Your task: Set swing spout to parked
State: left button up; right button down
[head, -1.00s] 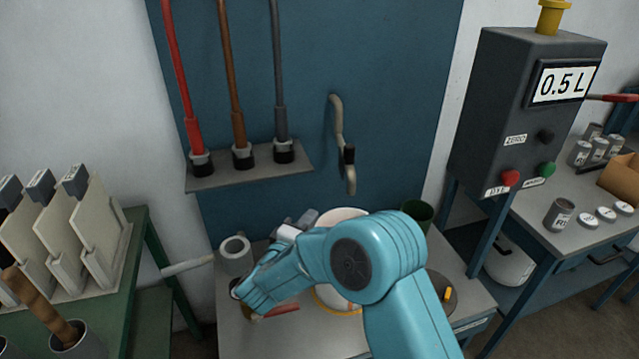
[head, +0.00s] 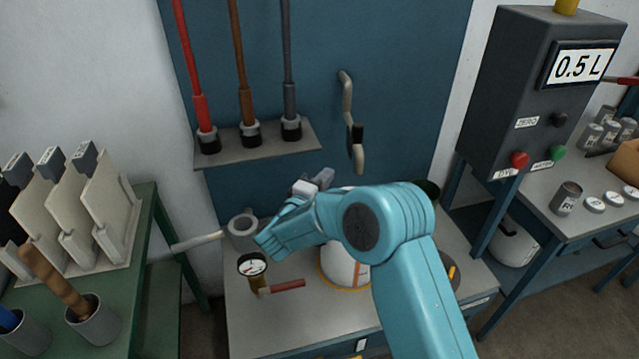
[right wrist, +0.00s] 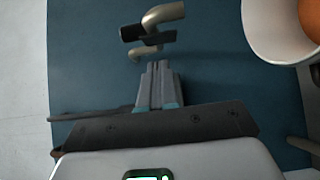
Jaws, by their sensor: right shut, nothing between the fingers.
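The swing spout is a beige bent pipe (head: 346,95) on the blue wall panel, with a black grip (head: 357,134) near its lower end. In the head view it hangs downward, clear of my arm. My right gripper (head: 325,177) is below and left of it, partly hidden behind my teal forearm. In the right wrist view, my right gripper (right wrist: 154,70) is shut and empty. Its tips point toward the spout (right wrist: 163,15) and its dark grip (right wrist: 132,33), with an apparent gap between. My left gripper is not in view.
Below the panel, a bench (head: 245,325) holds a gauge (head: 252,266) with a red handle (head: 288,285), a grey cup (head: 242,228) and a white vessel (head: 335,262). A shelf (head: 255,148) with three coloured rods is left of the spout. A grey display box (head: 520,90) stands right.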

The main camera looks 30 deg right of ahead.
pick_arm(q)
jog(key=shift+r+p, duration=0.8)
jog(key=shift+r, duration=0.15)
pick_arm(e)
jog(key=w+d, duration=0.1)
jog(key=d, duration=0.6)
jog(key=shift+w, duration=0.2)
jog(key=shift+d, duration=0.1)
